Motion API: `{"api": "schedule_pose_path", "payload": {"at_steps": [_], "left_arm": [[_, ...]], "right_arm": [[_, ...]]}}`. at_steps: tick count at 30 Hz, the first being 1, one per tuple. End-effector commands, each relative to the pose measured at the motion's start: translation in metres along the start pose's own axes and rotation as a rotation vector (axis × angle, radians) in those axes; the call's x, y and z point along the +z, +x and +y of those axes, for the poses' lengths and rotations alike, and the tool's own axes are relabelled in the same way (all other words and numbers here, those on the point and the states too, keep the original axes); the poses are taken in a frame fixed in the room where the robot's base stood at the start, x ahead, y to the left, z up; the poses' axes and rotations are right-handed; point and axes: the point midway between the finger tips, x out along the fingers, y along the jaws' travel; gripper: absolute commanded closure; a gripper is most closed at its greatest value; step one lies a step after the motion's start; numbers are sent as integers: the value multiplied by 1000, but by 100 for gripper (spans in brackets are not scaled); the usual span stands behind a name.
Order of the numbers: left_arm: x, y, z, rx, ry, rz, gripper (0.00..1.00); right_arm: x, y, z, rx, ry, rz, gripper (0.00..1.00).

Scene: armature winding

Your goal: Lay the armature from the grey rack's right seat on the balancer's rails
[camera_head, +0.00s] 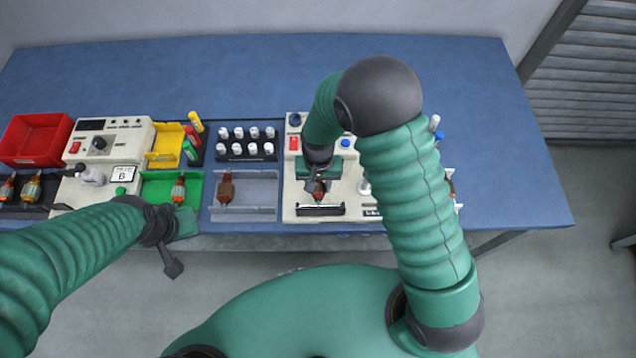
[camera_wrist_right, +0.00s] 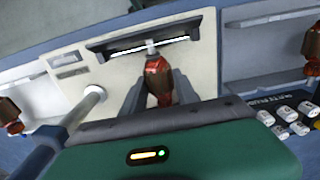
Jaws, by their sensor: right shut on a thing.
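The armature (camera_head: 319,190), reddish brown with a metal shaft, is in my right gripper (camera_head: 317,182) above the cream balancer (camera_head: 297,202). In the right wrist view the gripper (camera_wrist_right: 159,88) has its two grey fingers on either side of the armature (camera_wrist_right: 157,78). Its shaft end overlaps the dark rail bar (camera_wrist_right: 120,45); I cannot tell if it touches. The grey rack (camera_head: 258,193) has its right seat empty and another armature (camera_head: 226,188) in its left seat. My left gripper (camera_head: 172,264) hangs before the table's front edge, its jaws unclear.
A green tray (camera_head: 155,190) with an armature is left of the grey rack. A dark rack of white-capped pots (camera_head: 246,155) stands behind the grey rack. Further left are a red bin (camera_head: 35,138) and a cream meter unit (camera_head: 125,140). The blue table's back is clear.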

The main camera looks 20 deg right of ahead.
Motion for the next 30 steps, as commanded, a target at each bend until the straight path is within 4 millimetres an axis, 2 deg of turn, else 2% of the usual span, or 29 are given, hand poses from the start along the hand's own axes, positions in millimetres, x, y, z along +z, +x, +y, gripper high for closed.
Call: {"api": "schedule_pose_path", "payload": {"at_steps": [10, 11, 16, 26, 30], "left_arm": [[0, 1, 0, 0, 0, 0, 100], [0, 1, 0, 0, 0, 0, 100], [0, 1, 0, 0, 0, 0, 100], [0, 1, 0, 0, 0, 0, 100], [0, 2, 0, 0, 0, 0, 100]], "right_arm": [[0, 1, 0, 0, 0, 0, 100], [0, 1, 0, 0, 0, 0, 63], [0, 1, 0, 0, 0, 0, 41], [0, 0, 0, 0, 0, 0, 39], [-1, -17, -1, -2, 0, 4, 39]]}}
